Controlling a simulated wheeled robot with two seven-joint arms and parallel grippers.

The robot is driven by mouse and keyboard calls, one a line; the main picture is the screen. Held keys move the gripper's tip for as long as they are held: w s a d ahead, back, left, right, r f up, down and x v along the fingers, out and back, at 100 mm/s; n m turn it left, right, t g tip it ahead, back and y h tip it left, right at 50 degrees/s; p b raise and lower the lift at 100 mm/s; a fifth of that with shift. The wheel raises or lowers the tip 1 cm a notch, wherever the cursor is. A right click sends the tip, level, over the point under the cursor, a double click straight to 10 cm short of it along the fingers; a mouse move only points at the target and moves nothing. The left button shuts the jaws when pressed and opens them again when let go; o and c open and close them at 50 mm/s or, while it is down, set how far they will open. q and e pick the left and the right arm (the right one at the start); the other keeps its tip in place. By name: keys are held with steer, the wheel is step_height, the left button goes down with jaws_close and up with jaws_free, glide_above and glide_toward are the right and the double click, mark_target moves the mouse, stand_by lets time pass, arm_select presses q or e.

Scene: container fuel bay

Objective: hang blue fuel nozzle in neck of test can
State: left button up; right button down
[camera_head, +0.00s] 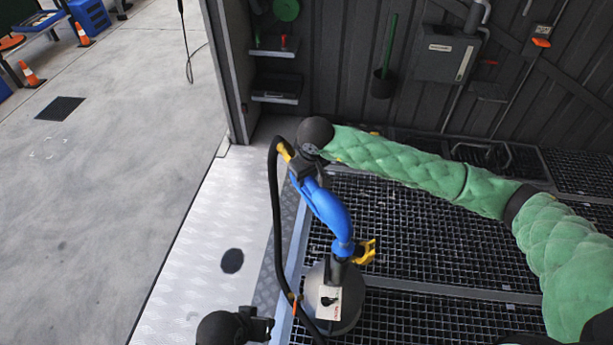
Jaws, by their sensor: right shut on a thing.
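The blue fuel nozzle (329,208) slants down across the middle of the view, its lower end over the test can (349,312). My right gripper (305,169) is shut on the upper end of the nozzle. The can is a grey round one with a white label, standing on the grating. Its dark neck (345,268) shows just under the nozzle's lower end, with a yellow part (364,252) beside it. I cannot tell whether the spout is inside the neck. My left gripper (262,328) is low in view, left of the can; its fingers are unclear.
A black hose (276,200) loops from the nozzle's top down past the can's left side. Dark grating (430,240) covers the floor to the right. A bright metal ledge (190,275) and open concrete lie left. Wall shelves (275,88) and a grey box (446,55) are behind.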

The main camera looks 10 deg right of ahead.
mark_target(306, 188)
steer(key=shift+f, duration=0.15)
steer(key=shift+f+b, duration=2.2)
steer(key=shift+b, duration=0.15)
steer(key=c, duration=1)
jaws_free()
steer(key=shift+s+d+r, duration=0.1)
steer(key=shift+s+r, duration=0.15)
steer(key=shift+r, duration=1.05)
steer(key=shift+s+d+r, duration=0.15)
steer(key=shift+s+r, duration=0.05)
steer(key=shift+r, duration=1.1)
steer(key=shift+s+d+r, duration=0.1)
steer(key=shift+s+r, duration=0.15)
steer(key=shift+r, duration=1.05)
